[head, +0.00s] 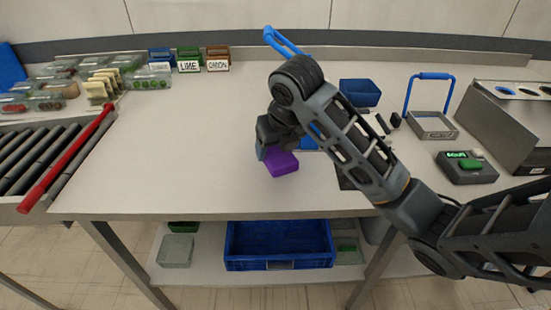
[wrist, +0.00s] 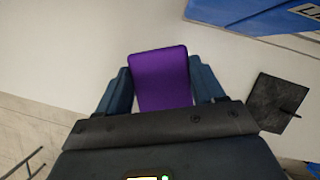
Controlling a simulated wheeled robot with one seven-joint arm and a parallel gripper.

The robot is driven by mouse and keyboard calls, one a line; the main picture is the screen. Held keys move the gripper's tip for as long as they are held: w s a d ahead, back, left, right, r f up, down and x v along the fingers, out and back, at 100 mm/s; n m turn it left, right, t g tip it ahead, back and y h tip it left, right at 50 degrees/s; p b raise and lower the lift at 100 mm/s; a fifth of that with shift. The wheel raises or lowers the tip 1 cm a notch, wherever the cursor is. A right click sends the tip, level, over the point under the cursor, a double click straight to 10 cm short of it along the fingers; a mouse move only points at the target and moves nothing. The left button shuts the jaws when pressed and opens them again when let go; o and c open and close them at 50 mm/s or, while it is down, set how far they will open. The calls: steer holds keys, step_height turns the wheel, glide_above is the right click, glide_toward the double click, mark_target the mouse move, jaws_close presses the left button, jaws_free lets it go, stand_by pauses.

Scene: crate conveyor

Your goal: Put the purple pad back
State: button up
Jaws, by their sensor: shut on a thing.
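The purple pad (head: 282,163) is a small purple block at the end of my arm in the head view. In the wrist view the purple pad (wrist: 161,78) sits between the two blue-grey fingers. My gripper (wrist: 162,88) is shut on it, with a finger on each side. In the head view my gripper (head: 265,152) is partly hidden by my own wrist. The pad is over the front middle part of the table; its height above the top is hard to tell.
A blue bin (head: 360,92) and a blue-handled carrier (head: 431,124) stand at the right. A scale (head: 467,167) is at the far right. Labelled boxes (head: 189,60) stand at the back left. A dark square (wrist: 280,102) lies right of my gripper. The table's left middle is clear.

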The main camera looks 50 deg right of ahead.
mark_target(275, 161)
steer(key=shift+f, duration=2.1)
steer(key=shift+f, duration=0.15)
steer(key=o, duration=0.9)
steer(key=shift+o, duration=0.2)
steer(key=p+v, duration=0.1)
steer(key=v, duration=1)
steer(key=shift+w+d+p, duration=0.1)
steer(key=shift+d+p, duration=0.05)
steer(key=shift+p, duration=0.2)
steer(key=shift+s+a+r+p, duration=0.2)
steer(key=shift+a+r+p, duration=0.1)
steer(key=shift+r, duration=0.35)
